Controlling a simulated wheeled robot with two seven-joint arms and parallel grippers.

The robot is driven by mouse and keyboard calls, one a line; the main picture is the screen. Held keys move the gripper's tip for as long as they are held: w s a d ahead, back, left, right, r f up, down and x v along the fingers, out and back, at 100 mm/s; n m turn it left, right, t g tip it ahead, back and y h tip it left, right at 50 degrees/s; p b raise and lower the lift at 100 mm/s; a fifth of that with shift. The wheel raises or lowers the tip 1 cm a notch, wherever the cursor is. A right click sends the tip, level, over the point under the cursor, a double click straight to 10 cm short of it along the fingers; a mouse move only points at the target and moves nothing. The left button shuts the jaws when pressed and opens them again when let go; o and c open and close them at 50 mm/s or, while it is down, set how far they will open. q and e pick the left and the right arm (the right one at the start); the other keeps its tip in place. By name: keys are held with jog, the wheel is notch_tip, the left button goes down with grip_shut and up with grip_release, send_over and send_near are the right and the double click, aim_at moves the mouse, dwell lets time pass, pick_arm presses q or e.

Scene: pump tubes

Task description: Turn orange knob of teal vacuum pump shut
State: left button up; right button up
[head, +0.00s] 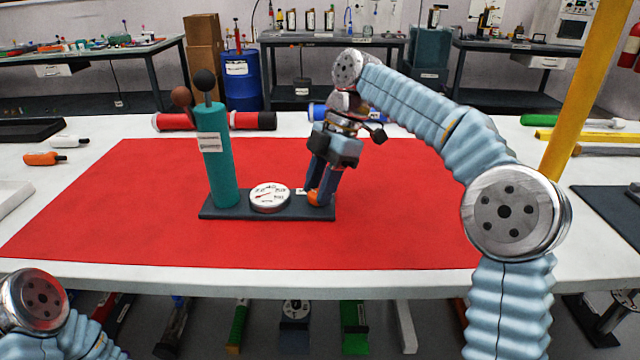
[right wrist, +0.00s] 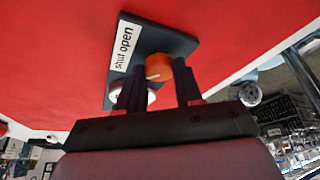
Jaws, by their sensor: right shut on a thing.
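The teal vacuum pump (head: 221,160) stands upright on a dark base plate (head: 235,212) on the red mat. A round white gauge (head: 270,197) sits on the plate's middle. The orange knob (head: 314,197) is at the plate's right end. My right gripper (head: 321,197) reaches down from above and is shut on the knob. In the right wrist view the orange knob (right wrist: 158,68) shows between the two fingers, with a light mark on it. A label reading "shut" and "open" (right wrist: 122,46) lies beside it. My left gripper is out of view; only part of my left arm shows.
The red mat (head: 400,220) is bare around the plate. A red cylinder (head: 252,121) and a blue one (head: 318,112) lie behind it. An orange-bodied bottle (head: 42,158) lies at the left. A yellow post (head: 585,90) rises at the right.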

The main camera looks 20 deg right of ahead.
jog(key=o, duration=1)
jog(key=shift+o, duration=0.2)
jog(key=shift+r, duration=0.1)
jog(key=shift+w+d+r, duration=0.1)
jog(key=shift+d+r, duration=0.05)
jog(key=shift+r, duration=0.1)
jog(key=w+d, duration=0.1)
jog(key=d, duration=0.2)
jog(key=w+d, duration=0.1)
jog(key=d, duration=0.2)
jog(key=w+d, duration=0.1)
jog(key=d, duration=0.3)
jog(key=shift+w+d+r, duration=0.1)
jog(key=shift+w, duration=0.05)
jog(key=shift+w+d+r, duration=0.1)
jog(key=shift+w+d, duration=0.05)
jog(key=shift+d, duration=0.55)
